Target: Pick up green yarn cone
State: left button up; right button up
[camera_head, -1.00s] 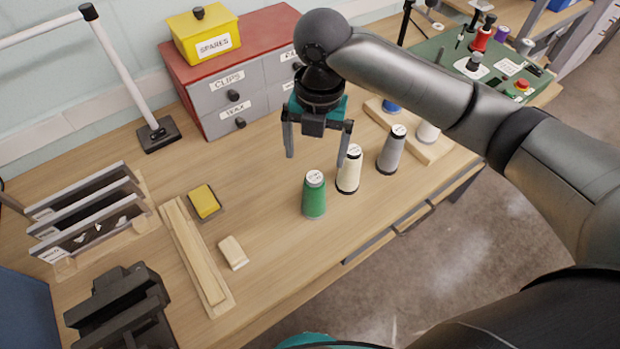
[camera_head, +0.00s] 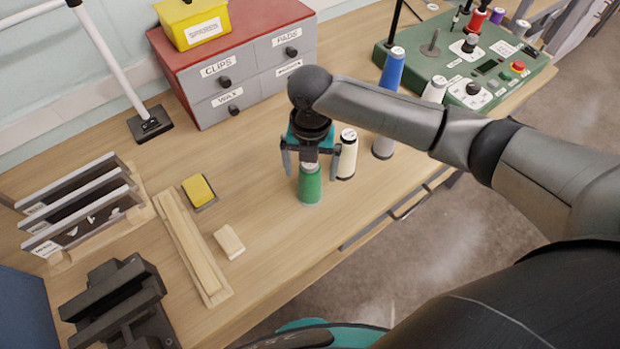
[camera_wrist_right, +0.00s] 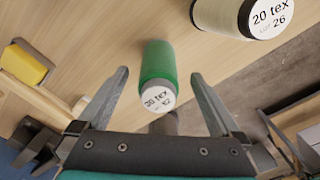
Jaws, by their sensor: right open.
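The green yarn cone (camera_head: 310,186) stands upright on the wooden table near its front edge. My right gripper (camera_head: 312,174) is above it, pointing down, with its fingers apart on either side of the cone's top and the hand hiding part of that top. In the right wrist view the green cone (camera_wrist_right: 158,72) shows between the two open fingers (camera_wrist_right: 160,88), its labelled top towards the camera. No contact shows. My left gripper is not in view.
A cream cone (camera_head: 347,155) stands close right of the green one, with grey and blue (camera_head: 392,70) cones beyond. Drawers (camera_head: 240,75) stand behind. A yellow block (camera_head: 199,190), a pale block (camera_head: 229,241) and a wooden strip (camera_head: 190,245) lie left.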

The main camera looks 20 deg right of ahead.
jog(key=shift+a+f, duration=0.1)
jog(key=shift+f, duration=1.45)
jog(key=shift+c, duration=0.2)
jog(key=c, duration=1.4)
jog(key=shift+c, duration=0.2)
jog(key=shift+r, duration=0.15)
